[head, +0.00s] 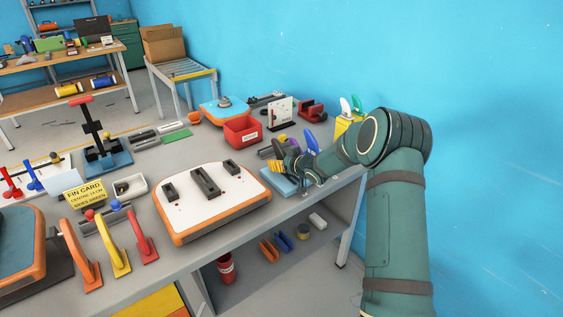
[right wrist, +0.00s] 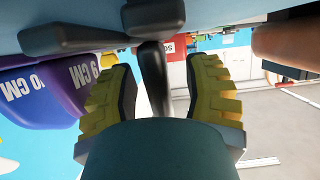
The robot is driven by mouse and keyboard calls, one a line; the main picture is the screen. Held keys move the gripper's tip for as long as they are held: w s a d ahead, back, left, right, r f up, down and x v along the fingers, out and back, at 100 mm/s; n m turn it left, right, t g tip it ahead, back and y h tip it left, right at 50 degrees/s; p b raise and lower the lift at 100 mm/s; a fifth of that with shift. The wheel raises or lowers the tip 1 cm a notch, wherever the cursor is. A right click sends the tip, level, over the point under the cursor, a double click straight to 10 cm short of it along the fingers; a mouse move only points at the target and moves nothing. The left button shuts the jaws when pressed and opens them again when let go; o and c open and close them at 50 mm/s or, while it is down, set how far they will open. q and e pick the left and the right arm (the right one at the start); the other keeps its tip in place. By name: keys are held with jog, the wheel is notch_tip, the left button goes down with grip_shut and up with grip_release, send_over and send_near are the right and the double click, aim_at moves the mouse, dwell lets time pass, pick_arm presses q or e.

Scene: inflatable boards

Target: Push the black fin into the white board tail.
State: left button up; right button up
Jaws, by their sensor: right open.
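The white board tail (head: 215,210) lies flat on the bench in the middle of the head view, with an orange rim and several dark grey fin boxes on top. My right gripper (head: 277,166) is just beyond its right end, low over a light blue block (head: 277,183). In the right wrist view its yellow-padded fingers (right wrist: 162,98) are apart. A black piece (right wrist: 153,80), probably the black fin, stands between them, with visible gaps to both pads. Its full shape is hidden. In the head view the gripper covers that spot. My left gripper is out of view.
A red bin (head: 242,131) and a blue fin (head: 311,140) are near the gripper. Orange, yellow and red fins (head: 118,245) stand left of the board. The bench's front edge is close.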

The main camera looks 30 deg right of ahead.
grip_shut()
